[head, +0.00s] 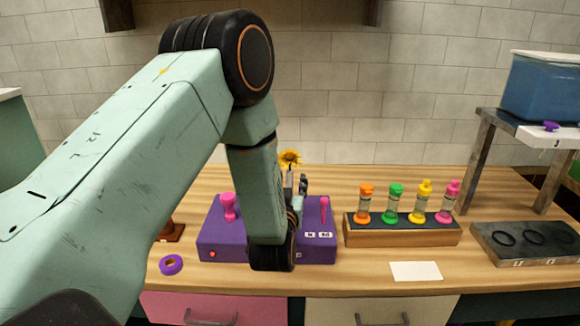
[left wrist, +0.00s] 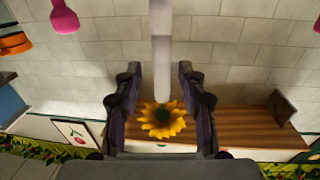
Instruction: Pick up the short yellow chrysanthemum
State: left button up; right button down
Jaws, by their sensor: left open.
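A yellow flower (head: 290,158), the only one I see, shows just above my left gripper (head: 296,184) in the head view, over the purple box. In the left wrist view the yellow flower head (left wrist: 162,121), with a dark centre, lies in line with the gap of my left gripper (left wrist: 157,70). Its two dark fingers stand apart on either side, and the jaws are open. A pale upright cylinder (left wrist: 161,50) also shows between the fingers. The flower's stem is hidden, and I cannot tell whether any finger touches it. My right gripper is not in view.
The purple box (head: 222,244) with pink knobs stands under my left arm. A wooden rack (head: 402,238) of several coloured vials is to its right. A white card (head: 416,271), a dark tray (head: 530,258) and a purple ring (head: 171,264) lie nearby.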

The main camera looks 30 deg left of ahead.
pick_arm(q)
jog(key=shift+w+d+r, duration=0.1)
jog(key=shift+d+r, duration=0.05)
jog(key=shift+w+a+f, duration=0.15)
jog(key=shift+a+f, duration=0.2)
jog(key=shift+a, duration=0.3)
jog(key=shift+c, duration=1.2)
jog(key=shift+d+r, duration=0.3)
jog(key=shift+d, duration=0.25)
grip_shut()
jog(key=shift+a+f, duration=0.2)
jog(key=shift+a, duration=0.15)
